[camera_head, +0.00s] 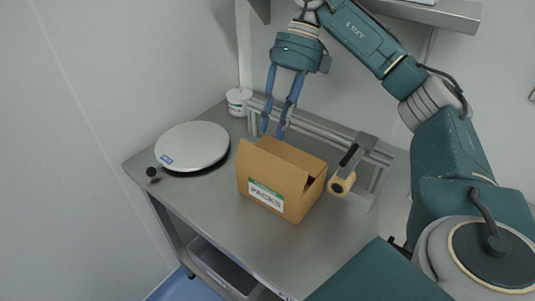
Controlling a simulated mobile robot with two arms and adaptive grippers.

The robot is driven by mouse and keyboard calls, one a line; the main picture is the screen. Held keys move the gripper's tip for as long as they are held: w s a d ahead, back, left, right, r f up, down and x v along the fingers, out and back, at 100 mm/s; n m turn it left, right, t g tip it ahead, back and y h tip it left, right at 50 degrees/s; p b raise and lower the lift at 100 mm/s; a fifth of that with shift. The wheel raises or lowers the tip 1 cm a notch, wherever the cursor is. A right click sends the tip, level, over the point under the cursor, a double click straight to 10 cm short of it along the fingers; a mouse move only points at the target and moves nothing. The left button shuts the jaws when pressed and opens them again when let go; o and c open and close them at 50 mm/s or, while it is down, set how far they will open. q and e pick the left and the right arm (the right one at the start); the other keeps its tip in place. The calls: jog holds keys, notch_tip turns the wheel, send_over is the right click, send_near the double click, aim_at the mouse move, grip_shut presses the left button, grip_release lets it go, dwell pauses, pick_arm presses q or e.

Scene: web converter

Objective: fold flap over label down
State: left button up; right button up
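A brown cardboard box (270,172) stands on the steel table. A white and green label (266,195) reading "PACKS" is on its front face. The flap above the label (268,164) appears to stand up, in line with that face. My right gripper (274,132) points down with two blue fingers just behind the box's upper edge, with a visible gap between them and nothing seen held. Whether a fingertip touches the box cannot be told. My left gripper is not in view.
A round white plate on a dark base (192,146) sits left of the box. A white tub (239,101) stands at the back. A metal rail frame (330,133) with a tan roll (341,184) stands behind and right. Bare steel table (215,200) lies in front.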

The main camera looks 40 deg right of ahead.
aim_at(268, 155)
jog(key=x, duration=0.7)
jog(key=shift+w+f, duration=0.1)
jog(key=shift+f, duration=0.35)
jog(key=shift+w+f, duration=0.15)
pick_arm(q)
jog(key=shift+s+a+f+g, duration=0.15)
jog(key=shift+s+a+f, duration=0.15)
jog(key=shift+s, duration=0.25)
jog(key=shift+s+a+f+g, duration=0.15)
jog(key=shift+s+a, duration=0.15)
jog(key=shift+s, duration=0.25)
pick_arm(e)
grip_shut()
